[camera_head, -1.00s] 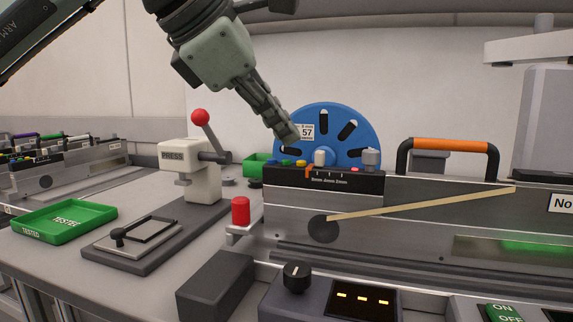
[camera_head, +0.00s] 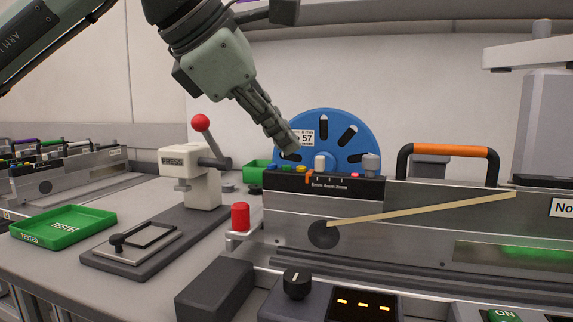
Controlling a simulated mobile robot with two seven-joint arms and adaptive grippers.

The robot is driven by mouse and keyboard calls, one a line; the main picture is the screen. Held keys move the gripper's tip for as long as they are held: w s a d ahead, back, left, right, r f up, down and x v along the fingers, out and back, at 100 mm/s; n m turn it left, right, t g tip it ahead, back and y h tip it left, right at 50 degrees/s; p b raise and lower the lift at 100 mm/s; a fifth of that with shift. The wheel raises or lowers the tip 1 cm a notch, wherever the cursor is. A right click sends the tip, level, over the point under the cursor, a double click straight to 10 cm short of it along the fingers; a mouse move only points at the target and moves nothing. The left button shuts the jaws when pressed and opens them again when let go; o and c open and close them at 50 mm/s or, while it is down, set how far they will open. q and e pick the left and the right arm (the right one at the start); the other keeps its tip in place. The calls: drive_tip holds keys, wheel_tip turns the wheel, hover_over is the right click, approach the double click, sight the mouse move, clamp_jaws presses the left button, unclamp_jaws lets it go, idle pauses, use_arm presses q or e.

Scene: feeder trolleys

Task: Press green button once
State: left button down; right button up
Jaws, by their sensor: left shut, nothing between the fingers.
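A row of small coloured buttons sits on the black top panel (camera_head: 335,184) of the feeder. The green button (camera_head: 286,168) is between a blue button (camera_head: 271,168) and a yellow button (camera_head: 301,168). My left gripper (camera_head: 293,151) is shut and empty, pointing down and to the right, with its tips just above the green and yellow buttons. A small gap seems to remain between the tips and the buttons. My right gripper is not in view.
A blue reel (camera_head: 355,130) stands right behind the buttons. A light knob (camera_head: 320,162) and an orange-handled grip (camera_head: 448,151) are to the right. A press with a red ball lever (camera_head: 201,123) and a green tray (camera_head: 63,227) are to the left.

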sight(282, 171)
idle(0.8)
use_arm(q)
drive_tip(key=shift+f+b, duration=0.4)
drive_tip(key=shift+b, duration=0.1)
drive_tip(key=shift+f+b, duration=0.35)
drive_tip(key=shift+r, duration=0.1)
idle(0.3)
drive_tip(key=shift+r+p, duration=0.55)
drive_tip(key=shift+r, duration=0.15)
wheel_tip(282, 171, up, 5)
drive_tip(key=p, duration=0.3)
drive_tip(key=shift+p, duration=0.3)
idle(0.4)
